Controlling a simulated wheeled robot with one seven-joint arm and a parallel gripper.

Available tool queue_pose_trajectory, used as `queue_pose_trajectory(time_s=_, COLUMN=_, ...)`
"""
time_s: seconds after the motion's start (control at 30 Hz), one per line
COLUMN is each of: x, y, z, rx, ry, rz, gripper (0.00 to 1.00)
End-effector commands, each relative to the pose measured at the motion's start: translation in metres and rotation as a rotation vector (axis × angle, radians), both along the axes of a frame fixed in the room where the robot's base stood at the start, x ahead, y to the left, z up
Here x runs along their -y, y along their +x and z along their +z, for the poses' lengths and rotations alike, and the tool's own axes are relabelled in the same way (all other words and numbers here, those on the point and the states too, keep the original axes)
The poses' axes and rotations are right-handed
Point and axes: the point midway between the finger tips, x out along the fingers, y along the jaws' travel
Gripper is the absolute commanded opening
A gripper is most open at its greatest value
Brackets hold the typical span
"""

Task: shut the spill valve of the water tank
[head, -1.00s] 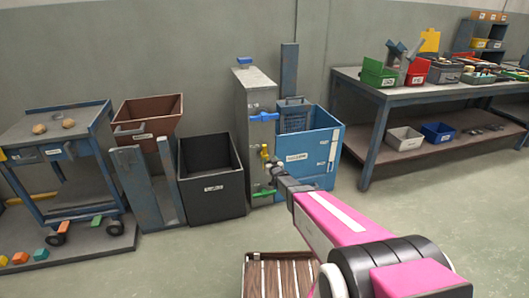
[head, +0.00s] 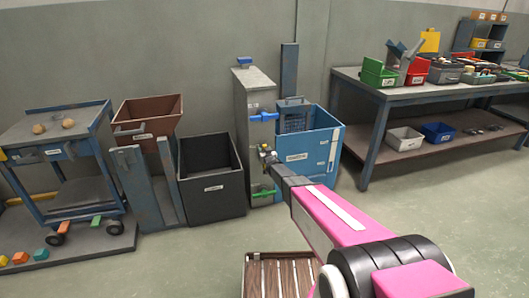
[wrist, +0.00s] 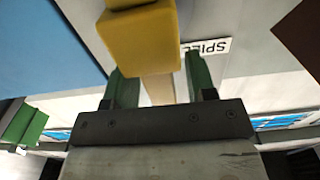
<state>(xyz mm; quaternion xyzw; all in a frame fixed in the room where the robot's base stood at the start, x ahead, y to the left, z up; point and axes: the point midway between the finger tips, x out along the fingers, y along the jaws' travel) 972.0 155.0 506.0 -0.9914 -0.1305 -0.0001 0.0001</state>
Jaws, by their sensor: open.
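The tall grey tank (head: 254,92) stands against the wall with coloured valve handles on its front. The yellow handle (wrist: 138,38) fills the top middle of the wrist view, beside an upside-down label (wrist: 206,46) that reads SPILL. My gripper (wrist: 158,75) is open, its two green fingers (wrist: 199,75) apart and pointing towards the yellow handle. I cannot tell whether they touch it. In the head view my gripper (head: 267,155) is at the tank's front and hides most of the yellow handle.
A blue handle (head: 263,116) is above my gripper and a green handle (head: 263,194) below. A blue bin (head: 310,155) stands right of the tank, a black bin (head: 212,185) left. A slatted wooden pallet (head: 279,276) lies in front.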

Motion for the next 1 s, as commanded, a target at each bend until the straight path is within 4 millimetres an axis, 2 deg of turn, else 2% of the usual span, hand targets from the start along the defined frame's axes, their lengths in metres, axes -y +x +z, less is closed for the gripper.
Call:
queue_pose_trajectory(time_s=0.13, x=0.0, y=-0.001, z=0.0, rx=0.0, ry=0.0, rz=0.0, gripper=0.51)
queue_pose_trajectory(time_s=0.17, x=0.0, y=-0.001, z=0.0, rx=0.0, ry=0.0, rz=0.0, gripper=0.45)
queue_pose_trajectory(time_s=0.3, x=0.0, y=-0.001, z=0.0, rx=0.0, ry=0.0, rz=0.0, gripper=0.0)
queue_pose_trajectory(time_s=0.67, x=-0.001, y=-0.001, z=0.0, rx=0.006, ry=-0.027, rz=0.0, gripper=0.0)
queue_pose_trajectory(time_s=1.0, x=-0.011, y=-0.003, z=-0.002, rx=0.06, ry=-0.227, rz=0.001, gripper=0.0)
